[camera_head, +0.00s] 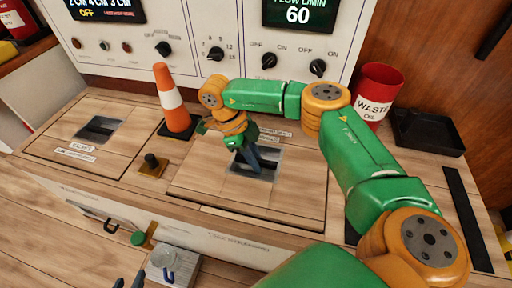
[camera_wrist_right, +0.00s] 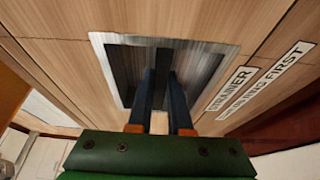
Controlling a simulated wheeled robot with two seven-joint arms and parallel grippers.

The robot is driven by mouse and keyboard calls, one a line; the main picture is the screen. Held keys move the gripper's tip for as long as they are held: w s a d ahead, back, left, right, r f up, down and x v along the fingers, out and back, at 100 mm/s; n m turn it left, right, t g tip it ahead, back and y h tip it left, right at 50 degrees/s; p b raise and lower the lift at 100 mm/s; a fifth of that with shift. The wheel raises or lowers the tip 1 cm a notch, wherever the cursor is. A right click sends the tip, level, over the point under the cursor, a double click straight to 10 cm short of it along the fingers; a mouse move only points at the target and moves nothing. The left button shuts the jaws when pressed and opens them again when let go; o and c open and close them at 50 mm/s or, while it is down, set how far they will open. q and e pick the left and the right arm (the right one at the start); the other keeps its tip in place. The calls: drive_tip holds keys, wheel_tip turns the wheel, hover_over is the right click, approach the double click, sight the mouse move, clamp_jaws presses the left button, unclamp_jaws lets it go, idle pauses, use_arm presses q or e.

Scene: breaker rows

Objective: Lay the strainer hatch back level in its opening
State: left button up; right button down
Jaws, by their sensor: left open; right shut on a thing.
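The strainer hatch (camera_head: 205,185) is a pale wooden panel in the counter, right of the orange cone. A metal-framed recess (camera_head: 268,178) is set in it. The recess frame (camera_wrist_right: 222,48) and a "STRAINER" label (camera_wrist_right: 228,88) show in the right wrist view. My right gripper (camera_head: 252,163) points down into the recess. Its two dark blue fingers (camera_wrist_right: 160,85) are shut on a part inside, most likely the hatch's grip bar, largely hidden by the fingers. I cannot tell whether the panel is level or slightly raised. My left gripper (camera_head: 128,282) is open and empty at the bottom edge.
An orange-white cone (camera_head: 170,101) and a black knob on a yellow base (camera_head: 151,166) stand left of the hatch. Another hatch (camera_head: 70,140) lies further left. A red waste bin (camera_head: 377,92) and black tray (camera_head: 428,133) are at right. A control panel rises behind.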

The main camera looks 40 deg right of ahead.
drive_tip(key=shift+f+b, duration=0.3)
drive_tip(key=shift+f, duration=0.2)
drive_tip(key=c, duration=0.8)
unclamp_jaws()
drive_tip(key=shift+o, duration=0.2)
drive_tip(key=p+v, duration=0.2)
drive_tip(key=v, duration=0.4)
drive_tip(key=shift+r+p, duration=0.15)
drive_tip(key=shift+p, duration=0.15)
drive_tip(key=shift+w+a+r, duration=0.2)
drive_tip(key=shift+r, duration=0.2)
